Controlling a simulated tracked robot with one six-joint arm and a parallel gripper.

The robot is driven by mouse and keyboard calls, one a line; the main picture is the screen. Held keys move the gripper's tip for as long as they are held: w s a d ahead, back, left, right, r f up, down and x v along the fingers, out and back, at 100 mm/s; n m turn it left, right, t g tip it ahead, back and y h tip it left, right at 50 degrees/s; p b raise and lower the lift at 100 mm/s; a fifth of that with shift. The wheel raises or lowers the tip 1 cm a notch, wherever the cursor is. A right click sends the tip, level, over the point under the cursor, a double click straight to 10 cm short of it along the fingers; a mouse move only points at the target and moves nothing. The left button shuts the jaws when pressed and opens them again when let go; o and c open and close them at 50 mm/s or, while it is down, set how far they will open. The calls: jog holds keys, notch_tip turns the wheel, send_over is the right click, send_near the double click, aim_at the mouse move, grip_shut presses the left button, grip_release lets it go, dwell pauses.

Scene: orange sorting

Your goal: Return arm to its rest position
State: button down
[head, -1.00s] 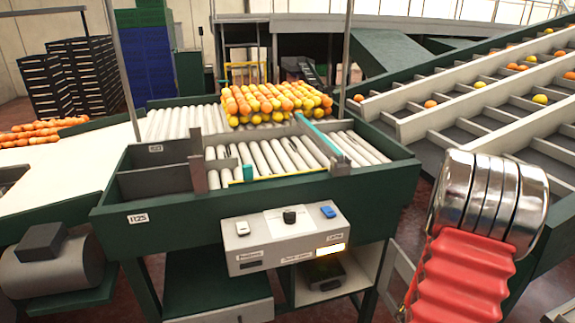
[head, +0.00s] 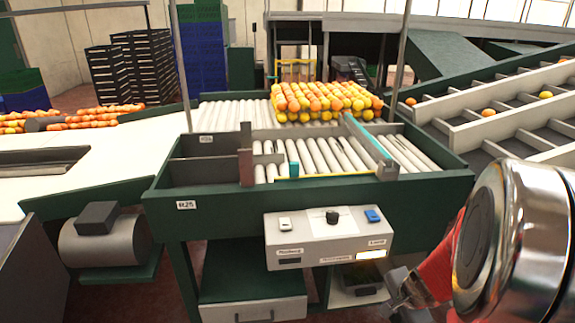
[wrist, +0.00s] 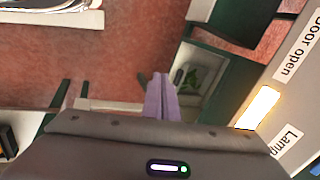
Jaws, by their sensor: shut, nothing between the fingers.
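My gripper (wrist: 160,97) shows in the wrist view as two purple fingers lying together, with nothing between them. It points down past the front of the control panel (wrist: 287,95). In the head view my arm reaches in from the right edge, and its silver joint and red sleeve fill the lower right corner.
A green sorting bench (head: 330,200) with rollers stands ahead, a pile of oranges (head: 325,101) at its back. Below it are a drawer (head: 253,310) and an open shelf (head: 345,297). A sloped conveyor (head: 500,130) rises at right. Red floor shows below my gripper.

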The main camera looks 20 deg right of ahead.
jog(key=s+a+r+n, duration=0.3)
jog(key=a+r+n, duration=0.6)
jog(key=a, duration=0.3)
jog(key=s+a+r+n+t, duration=0.1)
jog(key=s+a+r+n, duration=0.2)
jog(key=a+r+n, duration=0.5)
jog(key=a+r, duration=0.4)
jog(key=shift+s+r+n, duration=0.25)
jog(key=shift+n, duration=0.15)
jog(key=shift+d, duration=0.1)
